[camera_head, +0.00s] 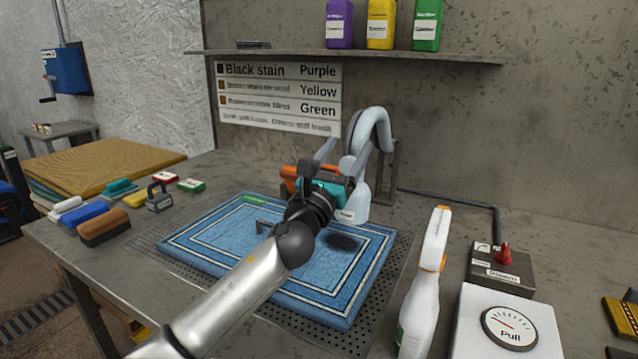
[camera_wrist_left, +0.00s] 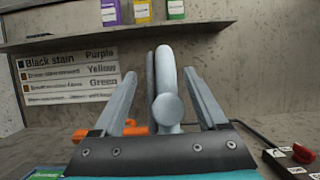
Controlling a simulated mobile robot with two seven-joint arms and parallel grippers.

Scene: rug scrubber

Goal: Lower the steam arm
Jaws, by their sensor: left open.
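The steam arm (camera_head: 374,122) is a pale grey curved pipe. It rises behind the blue rug (camera_head: 215,246) and bends over at the top, with a pale head hanging down near the rug's far right corner. My left gripper (camera_head: 346,152) is open just in front of the pipe. In the left wrist view the steam arm (camera_wrist_left: 167,108) stands between my two spread fingers, its round end facing me. I cannot tell whether either finger touches it. An orange part (camera_head: 291,176) shows behind my gripper. The rug has a dark stain, partly beside my wrist. My right gripper is not in view.
A white spray bottle (camera_head: 420,290) stands right of the rug. A control box with a red knob (camera_head: 504,254) and a white gauge box (camera_head: 505,325) are at the right. Brushes (camera_head: 104,227) lie at the left. A wall shelf (camera_head: 350,56) holds coloured bottles.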

